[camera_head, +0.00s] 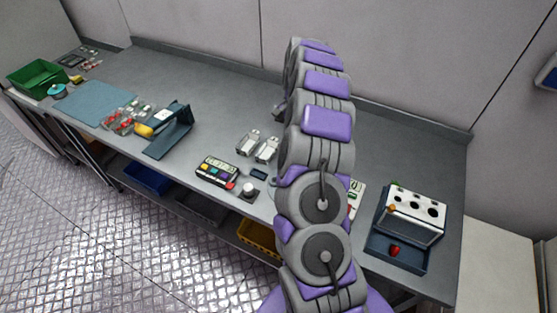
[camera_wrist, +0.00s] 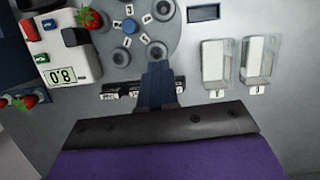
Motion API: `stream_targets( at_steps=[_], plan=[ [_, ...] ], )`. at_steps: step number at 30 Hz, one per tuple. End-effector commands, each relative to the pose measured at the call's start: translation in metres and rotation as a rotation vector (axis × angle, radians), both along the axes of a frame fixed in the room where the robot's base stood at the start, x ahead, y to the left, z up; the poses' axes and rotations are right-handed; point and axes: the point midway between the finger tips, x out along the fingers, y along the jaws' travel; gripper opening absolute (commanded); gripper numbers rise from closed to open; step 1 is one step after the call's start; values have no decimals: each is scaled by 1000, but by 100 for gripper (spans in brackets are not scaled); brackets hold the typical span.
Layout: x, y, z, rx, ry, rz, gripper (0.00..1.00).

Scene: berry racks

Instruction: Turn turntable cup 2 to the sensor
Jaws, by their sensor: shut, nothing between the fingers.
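The labels are too small and rotated to say surely which cup is 2. A strawberry (camera_wrist: 88,18) sits in the left-hand cup. In the head view my arm hides the gripper and most of the turntable.
Two white holders (camera_wrist: 215,85) stand right of the turntable, with a small dark display (camera_wrist: 204,13) above.

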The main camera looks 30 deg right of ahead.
Motion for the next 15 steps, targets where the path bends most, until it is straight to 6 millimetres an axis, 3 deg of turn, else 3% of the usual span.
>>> stream_targets(
  at_steps=[2,5,10,15],
  plan=[
    [11,-11,3,-22,8,71,0],
    [28,-12,3,-28,12,190,0],
    [50,3,-2,-1,14,386,0],
    [59,19,-7,34,15,504,0]
  ],
)
